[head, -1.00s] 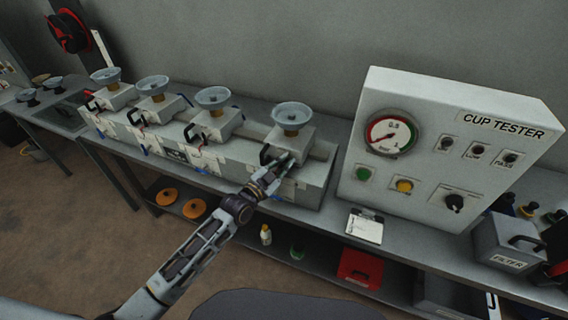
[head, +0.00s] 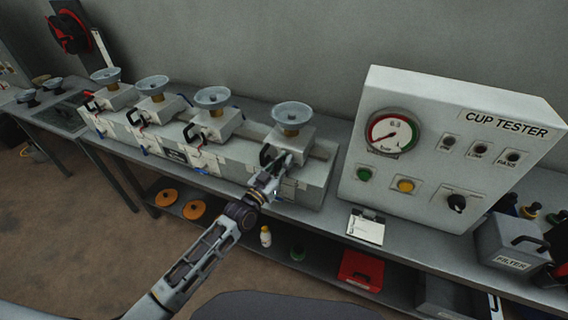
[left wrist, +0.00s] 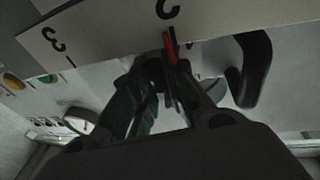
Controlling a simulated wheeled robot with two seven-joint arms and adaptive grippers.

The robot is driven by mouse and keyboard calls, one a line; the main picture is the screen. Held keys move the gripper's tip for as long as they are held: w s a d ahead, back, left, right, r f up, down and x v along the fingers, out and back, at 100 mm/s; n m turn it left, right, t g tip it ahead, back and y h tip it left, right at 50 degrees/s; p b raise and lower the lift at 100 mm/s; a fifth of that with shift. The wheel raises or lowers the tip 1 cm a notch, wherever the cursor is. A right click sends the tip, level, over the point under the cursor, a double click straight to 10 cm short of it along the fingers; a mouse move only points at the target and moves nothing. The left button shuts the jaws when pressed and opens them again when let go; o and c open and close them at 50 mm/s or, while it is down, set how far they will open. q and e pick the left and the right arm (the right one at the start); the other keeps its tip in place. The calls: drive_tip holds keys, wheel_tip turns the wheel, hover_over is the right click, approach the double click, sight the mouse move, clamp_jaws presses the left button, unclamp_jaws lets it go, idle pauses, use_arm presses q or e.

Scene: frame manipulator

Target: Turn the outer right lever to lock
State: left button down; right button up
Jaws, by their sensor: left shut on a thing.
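The rightmost suction-cup unit (head: 292,143) stands on the long grey frame, with a grey cup on top and a black handle (head: 264,156) at its front left. My left gripper (head: 281,166) is at the front of this unit, just right of the handle. In the left wrist view its dark fingers (left wrist: 172,78) are closed around a thin lever with a red end (left wrist: 170,48), below a plate marked with figures. The black handle (left wrist: 254,70) is beside the fingers there. In the head view the fingers hide the lever. My right gripper is not in view.
A cup tester box (head: 440,150) with gauge and buttons stands right of the frame. Several similar cup units stand to the left. A grey filter box (head: 507,243) is at the right end.

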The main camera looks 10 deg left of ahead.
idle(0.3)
use_arm(q)
drive_tip(key=c, duration=1.7)
unclamp_jaws()
drive_tip(key=shift+v, duration=6)
